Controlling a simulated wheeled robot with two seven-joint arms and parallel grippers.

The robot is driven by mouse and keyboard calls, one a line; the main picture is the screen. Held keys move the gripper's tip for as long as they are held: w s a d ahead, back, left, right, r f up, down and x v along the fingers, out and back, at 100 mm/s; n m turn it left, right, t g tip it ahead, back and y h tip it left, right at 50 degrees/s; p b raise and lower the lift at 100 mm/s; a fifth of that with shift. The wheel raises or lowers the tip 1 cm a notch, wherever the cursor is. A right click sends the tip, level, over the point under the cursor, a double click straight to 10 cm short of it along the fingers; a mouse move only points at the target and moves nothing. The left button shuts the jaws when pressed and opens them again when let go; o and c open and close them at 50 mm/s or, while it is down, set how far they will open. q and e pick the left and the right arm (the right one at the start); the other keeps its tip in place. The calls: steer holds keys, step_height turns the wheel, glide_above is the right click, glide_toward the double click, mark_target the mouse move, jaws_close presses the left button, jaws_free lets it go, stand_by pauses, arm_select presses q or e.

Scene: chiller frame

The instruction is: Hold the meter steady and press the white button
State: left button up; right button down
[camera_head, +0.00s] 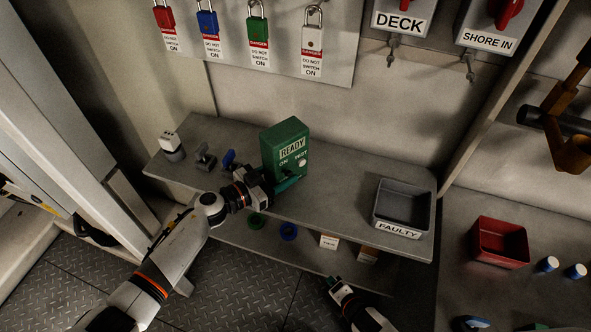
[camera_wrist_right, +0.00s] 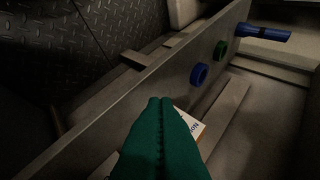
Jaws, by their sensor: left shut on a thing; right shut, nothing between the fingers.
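The meter (camera_head: 285,140) is a green box standing upright on the grey shelf, with a READY label and the words ON and TEST on its front. The white button (camera_head: 302,162) is on the lower right of its front, under TEST. My left gripper (camera_head: 286,184) is shut on the meter's lower part and hides some of its bottom front. My right gripper (camera_head: 334,284) is in front of and below the shelf, away from the meter. In the right wrist view its green fingers (camera_wrist_right: 160,105) are pressed together with nothing between them.
A grey FAULTY bin (camera_head: 375,221) stands at the shelf's right end. Rings and labelled boxes lie on the lower shelf. Padlocks hang above. A red bin (camera_head: 472,243) is further right.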

steer(key=w+a+r+n+t+y, duration=0.2)
steer(key=a+r+n, duration=0.3)
steer(key=r+n, duration=0.4)
steer(key=w+a+r+n+t+y, duration=0.25)
steer(key=a+r+n, duration=0.3)
steer(key=r, duration=0.65)
steer(key=n+t+y, duration=0.1)
steer(key=n+y, duration=0.1)
glide_toward(303, 164)
steer(key=shift+s+a+r, duration=0.15)
steer(key=shift+s, duration=0.4)
steer(key=shift+w+d, duration=0.15)
steer(key=shift+d, duration=0.1)
steer(key=shift+w+d, duration=0.1)
steer(key=shift+w, duration=0.2)
steer(key=shift+x, duration=3.3)
